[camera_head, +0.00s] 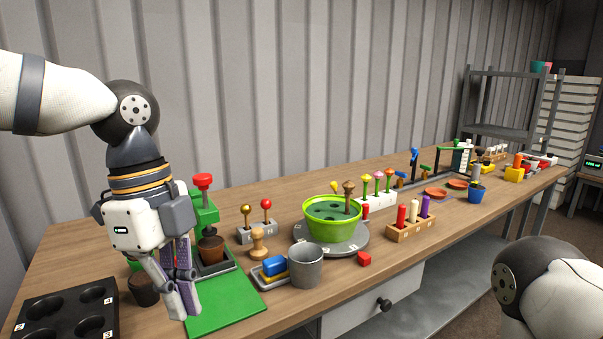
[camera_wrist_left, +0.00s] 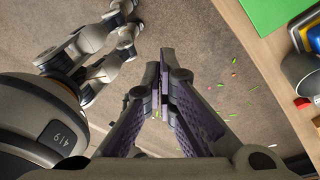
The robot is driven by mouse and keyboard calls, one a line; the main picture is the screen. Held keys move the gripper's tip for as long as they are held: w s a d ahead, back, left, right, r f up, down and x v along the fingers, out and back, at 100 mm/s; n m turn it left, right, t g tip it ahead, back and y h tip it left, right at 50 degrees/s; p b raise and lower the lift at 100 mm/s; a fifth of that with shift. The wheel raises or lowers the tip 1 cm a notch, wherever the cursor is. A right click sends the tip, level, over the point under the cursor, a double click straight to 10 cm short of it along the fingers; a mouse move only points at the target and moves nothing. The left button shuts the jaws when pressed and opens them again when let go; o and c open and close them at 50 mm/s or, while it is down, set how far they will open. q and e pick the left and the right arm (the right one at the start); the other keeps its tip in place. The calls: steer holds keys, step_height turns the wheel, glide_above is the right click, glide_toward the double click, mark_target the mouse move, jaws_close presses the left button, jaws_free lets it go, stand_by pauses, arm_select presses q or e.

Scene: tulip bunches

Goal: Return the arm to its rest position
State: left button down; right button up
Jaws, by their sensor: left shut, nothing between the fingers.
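My left arm comes in from the left in the head view. Its gripper (camera_head: 183,306) points down, shut and empty, and hides part of the green mat (camera_head: 225,306) and green stand (camera_head: 203,212) behind it. In the left wrist view the left gripper's purple-lined fingers (camera_wrist_left: 164,72) are together, with the floor (camera_wrist_left: 215,40) beyond them and the table edge off to the right. Part of my right arm (camera_head: 545,285) shows at the lower right of the head view; its gripper is not seen there.
The wooden table (camera_head: 150,318) holds a black tray (camera_head: 65,312) at left, a grey cup (camera_head: 305,265), a green pot (camera_head: 333,222) on a grey turntable and a block with colored pegs (camera_head: 411,228). A drawer (camera_head: 370,302) is under the front edge. Small colored bits (camera_wrist_left: 233,90) lie on the floor.

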arm_select(q)
steer(key=s+d+f+n+g+h, duration=0.1)
steer(key=d+f+n, duration=0.15)
steer(key=f, duration=0.55)
steer(key=s+d+f+n+g+h, duration=0.1)
steer(key=d+f+n, duration=0.15)
steer(key=f, duration=0.55)
steer(key=s+a+f+n, duration=0.1)
steer(key=s+f+n, duration=0.7)
steer(key=s+f, duration=0.4)
steer(key=s+a+f+n+t+y, duration=0.1)
steer(key=s+a+f+n+y, duration=0.2)
steer(key=s+a+f+n, duration=0.4)
steer(key=s+a+n, duration=0.1)
steer(key=s+a, duration=0.3)
steer(key=shift+a+f+t+y, duration=0.2)
steer(key=shift+f+t+y, duration=0.1)
steer(key=shift+t, duration=0.1)
arm_select(e)
steer(key=shift+w+f, duration=0.1)
steer(key=shift+w, duration=0.45)
